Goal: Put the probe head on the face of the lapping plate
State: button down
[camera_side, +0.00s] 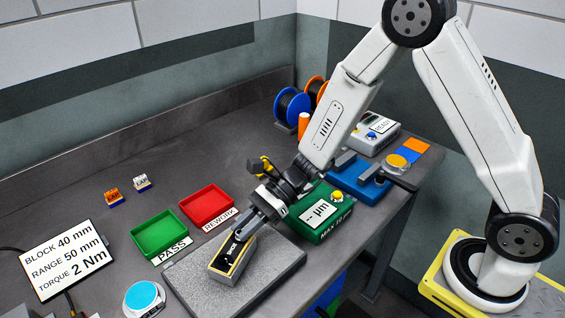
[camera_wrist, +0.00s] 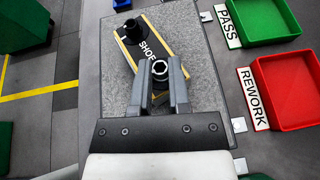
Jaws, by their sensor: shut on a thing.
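My gripper (camera_side: 248,226) reaches down from the upper right over a grey speckled plate (camera_side: 282,266). In the wrist view the gripper (camera_wrist: 159,66) is shut on a dark grey cylinder (camera_wrist: 160,70) with a hexagonal hole in its end. Below it a long yellow-edged block (camera_side: 218,272) with a black, white-lettered top lies on the plate; the block also shows in the wrist view (camera_wrist: 152,43). A black round post stands at the block's far end. I cannot tell whether the cylinder touches the block. Nothing is clearly marked as the probe head or lapping plate.
A green PASS tray (camera_side: 160,236) and red REWORK tray (camera_side: 207,205) lie left of the plate. A green gauge box (camera_side: 325,217) and blue fixture (camera_side: 358,182) stand to the right. A turquoise-topped round stand (camera_side: 143,297) is at the front left.

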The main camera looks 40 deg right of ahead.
jog(key=shift+f, duration=0.1)
dwell(0.3)
jog(key=c, duration=0.6)
grip_release()
jog(key=shift+d+r, duration=0.3)
jog(key=shift+d, duration=0.15)
jog(key=v, duration=1.1)
jog(key=shift+s, duration=0.1)
